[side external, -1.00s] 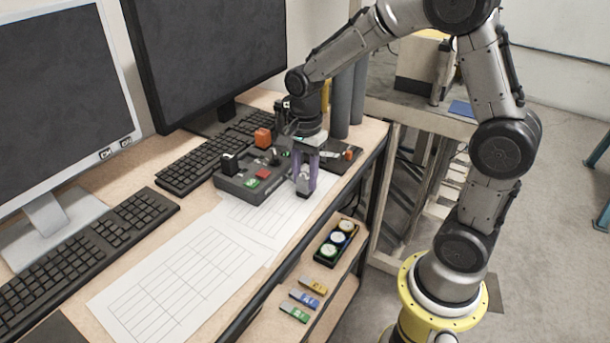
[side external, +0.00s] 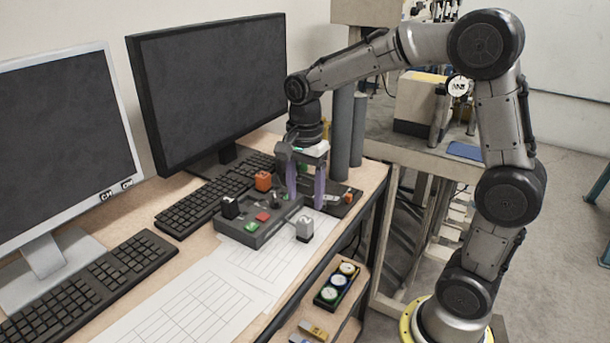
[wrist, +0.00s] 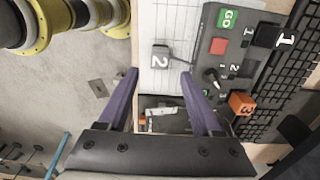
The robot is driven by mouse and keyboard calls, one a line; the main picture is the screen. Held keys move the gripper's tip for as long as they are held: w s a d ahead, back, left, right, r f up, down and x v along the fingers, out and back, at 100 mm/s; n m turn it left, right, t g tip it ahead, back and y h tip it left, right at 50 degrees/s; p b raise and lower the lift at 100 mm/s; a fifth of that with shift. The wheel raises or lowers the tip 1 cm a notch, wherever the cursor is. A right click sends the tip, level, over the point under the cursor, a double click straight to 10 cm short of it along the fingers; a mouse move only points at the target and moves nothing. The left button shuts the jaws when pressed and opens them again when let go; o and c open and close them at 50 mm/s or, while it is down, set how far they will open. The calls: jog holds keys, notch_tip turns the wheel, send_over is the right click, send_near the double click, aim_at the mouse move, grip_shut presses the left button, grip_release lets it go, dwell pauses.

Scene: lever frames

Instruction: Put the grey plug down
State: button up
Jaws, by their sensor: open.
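The grey plug (side external: 305,230), marked with a 2, stands upright on the white printed sheet just in front of the dark control panel (side external: 250,232). It also shows in the wrist view (wrist: 160,57), beside the panel (wrist: 208,70). My gripper (side external: 305,205) is open and empty, its purple fingers pointing down above the plug and apart from it. In the wrist view, the fingertips (wrist: 159,74) are spread wide, with the plug seen between and beyond them.
A black plug (side external: 230,207) and an orange plug (side external: 263,181) stand on the panel, with a red button (side external: 263,217) and a green button (side external: 251,227). Monitors and keyboards (side external: 215,195) lie behind. A shelf below holds a tray of round dials (side external: 338,284).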

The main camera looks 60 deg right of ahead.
aim_at(305, 220)
jog(key=s+a+r+n+t, duration=0.3)
jog(key=s+r+n, duration=0.4)
jog(key=s+n, duration=0.25)
jog(key=s+a+f+n+t, duration=0.1)
jog(key=s+f+n+t, duration=0.1)
jog(key=s+n, duration=0.6)
jog(key=shift+f+t, duration=0.3)
jog(key=shift+f, duration=0.05)
jog(key=shift+a+n, duration=0.1)
jog(key=shift+n, duration=0.15)
dwell(0.4)
